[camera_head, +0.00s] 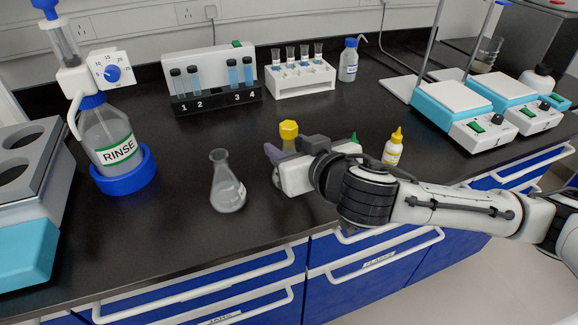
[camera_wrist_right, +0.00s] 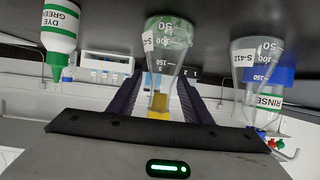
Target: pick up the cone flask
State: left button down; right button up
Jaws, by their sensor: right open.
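A clear cone flask (camera_head: 228,185) with an open neck stands upright on the black bench, left of my right gripper (camera_head: 274,158). It also shows at the right of the upside-down right wrist view, labelled S-412 (camera_wrist_right: 252,70). A second flask with a yellow stopper (camera_head: 289,129) is mostly hidden behind my right gripper in the head view. In the right wrist view this stoppered flask (camera_wrist_right: 165,62) appears between the two dark fingers of my open right gripper (camera_wrist_right: 163,82). I cannot tell whether the fingers touch it. My left gripper is not in view.
The RINSE bottle (camera_head: 112,138) in a blue holder stands left. A tube rack (camera_head: 215,100) and white vial rack (camera_head: 300,80) are behind. A yellow-tipped dropper bottle (camera_head: 394,148) stands right of the gripper. The bench's front edge is close; bench left of the flask is clear.

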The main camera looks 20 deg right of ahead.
jog(key=x, duration=0.3)
jog(key=shift+w, duration=0.35)
jog(key=shift+a, duration=0.1)
grip_shut()
jog(key=shift+r, duration=0.15)
notch_tip(320, 180, up, 10)
jog(key=p, duration=0.1)
